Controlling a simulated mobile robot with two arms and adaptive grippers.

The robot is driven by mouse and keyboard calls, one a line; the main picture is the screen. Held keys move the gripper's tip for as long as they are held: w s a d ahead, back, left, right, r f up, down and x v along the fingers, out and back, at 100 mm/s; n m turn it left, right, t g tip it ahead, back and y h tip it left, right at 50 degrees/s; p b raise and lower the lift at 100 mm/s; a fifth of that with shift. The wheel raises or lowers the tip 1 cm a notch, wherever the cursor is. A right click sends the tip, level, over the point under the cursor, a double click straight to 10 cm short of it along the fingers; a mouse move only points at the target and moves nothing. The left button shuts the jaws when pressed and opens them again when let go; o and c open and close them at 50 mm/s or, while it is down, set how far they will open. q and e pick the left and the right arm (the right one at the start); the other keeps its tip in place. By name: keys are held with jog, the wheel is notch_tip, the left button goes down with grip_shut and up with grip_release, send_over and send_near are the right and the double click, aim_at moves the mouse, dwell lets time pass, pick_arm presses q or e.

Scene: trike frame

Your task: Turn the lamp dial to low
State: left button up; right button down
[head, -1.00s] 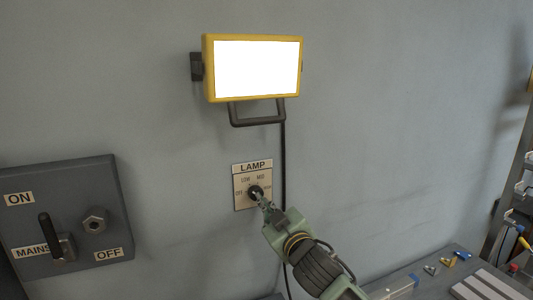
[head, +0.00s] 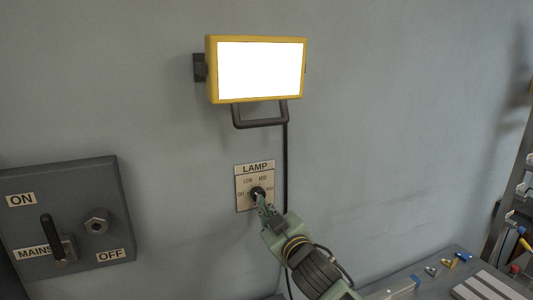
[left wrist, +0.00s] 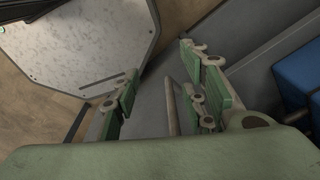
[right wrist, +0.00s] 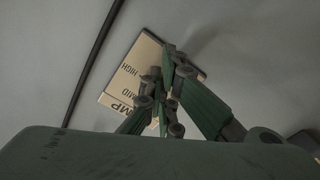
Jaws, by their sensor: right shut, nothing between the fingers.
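The lamp dial (head: 257,191) is a small dark knob on a cream plate (head: 242,204) labelled LAMP, with OFF, LOW, MID and HIGH marks. The plate also shows in the right wrist view (right wrist: 118,92). The lamp (head: 260,70) above has a yellow frame and is lit bright white. My right gripper (head: 261,200) is shut with its fingertips at the dial. The fingers hide part of the dial, so I cannot tell where it points. In the right wrist view the fingers (right wrist: 168,75) cover the dial. My left gripper (left wrist: 160,95) is open and empty, away from the plate.
A grey mains box (head: 75,215) with a black lever is on the wall at left. A black cable (head: 285,165) hangs beside the plate. A bench (head: 430,285) with small parts is at lower right.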

pick_arm(q)
notch_tip(320, 180, up, 2)
jog(key=shift+r+p, duration=0.25)
jog(key=shift+p, duration=1)
pick_arm(e)
jog(key=v, duration=0.6)
jog(key=shift+d+f, duration=0.15)
jog(key=shift+f, duration=0.2)
pick_arm(q)
jog(key=shift+c, duration=0.2)
pick_arm(e)
jog(key=shift+w, duration=0.15)
